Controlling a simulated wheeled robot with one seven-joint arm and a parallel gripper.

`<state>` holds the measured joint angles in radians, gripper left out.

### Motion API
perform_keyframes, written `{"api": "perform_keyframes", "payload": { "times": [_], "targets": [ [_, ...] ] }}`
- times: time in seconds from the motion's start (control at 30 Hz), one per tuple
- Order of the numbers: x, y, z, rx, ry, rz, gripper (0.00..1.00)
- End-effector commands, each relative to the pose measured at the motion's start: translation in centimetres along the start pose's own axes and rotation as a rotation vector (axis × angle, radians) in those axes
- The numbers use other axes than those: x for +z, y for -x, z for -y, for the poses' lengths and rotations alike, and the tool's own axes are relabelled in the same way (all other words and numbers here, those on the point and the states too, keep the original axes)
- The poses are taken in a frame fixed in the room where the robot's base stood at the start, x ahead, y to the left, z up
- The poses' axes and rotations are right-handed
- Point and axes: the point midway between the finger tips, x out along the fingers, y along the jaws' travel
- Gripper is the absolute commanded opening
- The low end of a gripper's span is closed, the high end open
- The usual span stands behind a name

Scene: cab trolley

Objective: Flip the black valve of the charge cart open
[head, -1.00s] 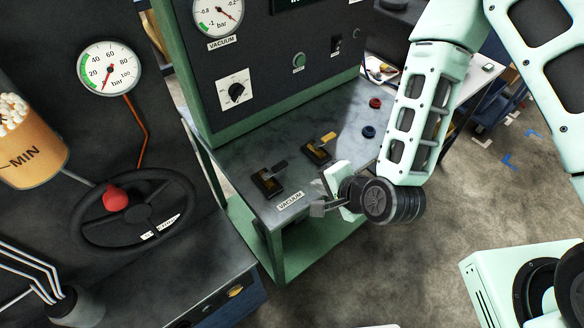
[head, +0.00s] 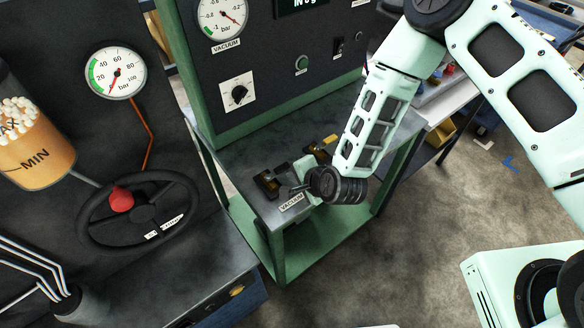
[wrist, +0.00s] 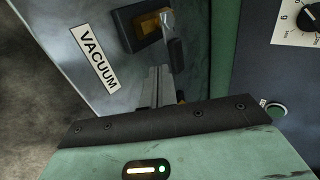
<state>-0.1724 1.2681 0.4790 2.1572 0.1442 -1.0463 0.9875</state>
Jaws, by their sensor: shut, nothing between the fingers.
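The black valve (head: 267,184) sits on the charge cart's grey shelf, behind the VACUUM label. In the wrist view its brass body (wrist: 148,27) stands on a black plate, and its black lever (wrist: 177,53) sticks out toward my gripper. My gripper (head: 294,190) is shut and empty, low over the shelf just right of the valve. In the wrist view the shut fingertips (wrist: 158,70) are close beside the lever; I cannot tell whether they touch it. In the head view the lever is partly hidden by my gripper.
A second valve with a yellow handle (head: 328,141) is partly hidden behind my arm. The VACUUM label (head: 292,202) lies at the shelf's front. The upright gauge panel (head: 275,75) rises behind. A black handwheel (head: 137,216) stands at the left. Open floor is at the right.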

Motion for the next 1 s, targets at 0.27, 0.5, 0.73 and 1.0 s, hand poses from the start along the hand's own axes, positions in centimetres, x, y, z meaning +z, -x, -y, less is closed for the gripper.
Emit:
{"api": "perform_keyframes", "payload": {
  "times": [0.27,0.5,0.73,1.0],
  "targets": [
    [0.0,-1.0,0.9,0.001,-0.001,0.0,0.0],
    [0.0,-1.0,0.9,0.001,-0.001,0.0,0.0],
    [-0.2,-1.2,0.9,0.0,0.015,0.017,0.0],
    [-0.9,-2.0,1.2,-0.002,0.107,0.114,0.0]
  ]
}}
